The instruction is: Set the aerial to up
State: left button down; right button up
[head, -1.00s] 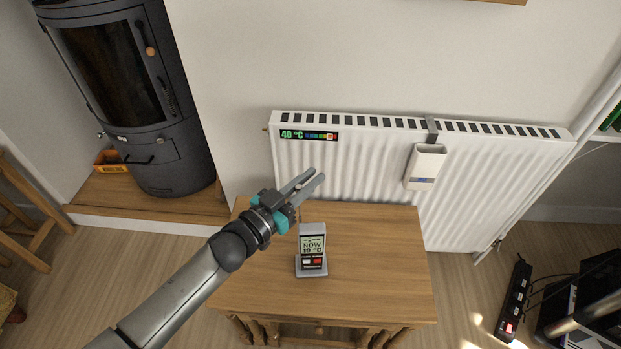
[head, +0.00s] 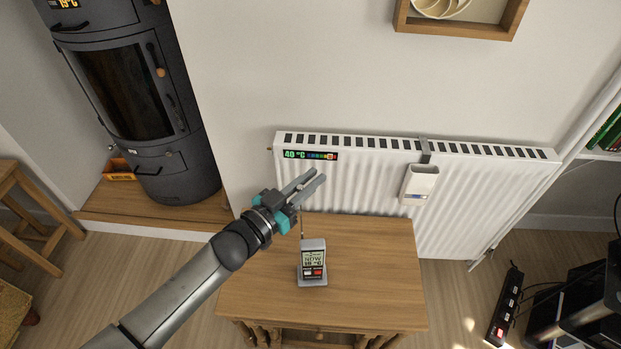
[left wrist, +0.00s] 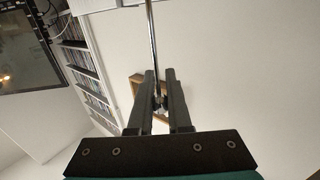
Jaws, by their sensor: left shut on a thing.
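A small grey weather device (head: 312,262) with a lit display stands upright on the wooden table. Its thin aerial (head: 302,226) rises from the left of its top towards my left gripper (head: 317,175), roughly upright. The left gripper is above and behind the device, shut on the aerial. In the left wrist view, the thin metal rod of the aerial (left wrist: 152,35) runs between the fingers of the left gripper (left wrist: 161,75). The aerial's upper end is partly hidden by the gripper in the head view. My right gripper is not in view.
The wooden table (head: 375,270) is otherwise bare. A white radiator (head: 350,185) with a hanging humidifier (head: 419,184) is behind it. A black stove (head: 165,140) stands at left. A power strip (head: 506,305) lies on the floor at right.

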pick_arm(q)
jog(key=c, duration=0.8)
grip_release()
jog(key=shift+c, duration=0.2)
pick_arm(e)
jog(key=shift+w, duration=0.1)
pick_arm(q)
jog(key=p+v, duration=0.2)
jog(key=v, duration=1.3)
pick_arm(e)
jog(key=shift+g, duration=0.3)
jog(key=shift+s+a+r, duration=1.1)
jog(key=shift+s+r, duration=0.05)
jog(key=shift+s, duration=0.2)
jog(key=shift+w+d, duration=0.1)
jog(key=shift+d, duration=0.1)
